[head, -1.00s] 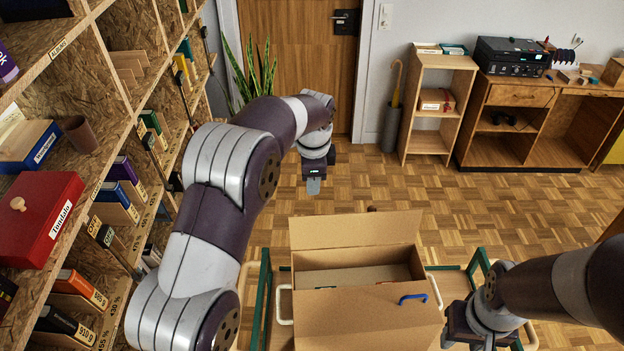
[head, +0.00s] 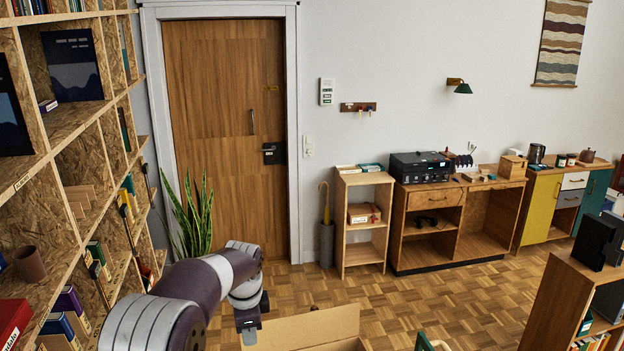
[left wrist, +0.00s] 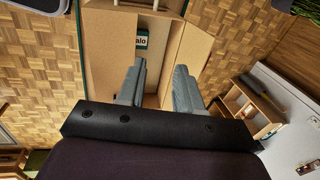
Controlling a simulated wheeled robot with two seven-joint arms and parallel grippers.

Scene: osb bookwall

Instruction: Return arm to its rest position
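My left arm comes in from the lower left of the head view, beside the shelf wall. My left gripper (head: 249,331) hangs fingers down near the bottom edge, just left of an open cardboard box (head: 315,328). In the left wrist view my left gripper (left wrist: 158,88) has its two grey fingers apart with nothing between them. Beyond them is the open cardboard box (left wrist: 108,58), with a green-and-white labelled item (left wrist: 142,40) partly visible inside. My right arm and gripper are out of view.
An OSB shelf wall (head: 92,120) with books runs along the left, close to my left arm. A plant (head: 190,215) stands by the door. A low wooden bookcase (head: 550,300) is at the lower right.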

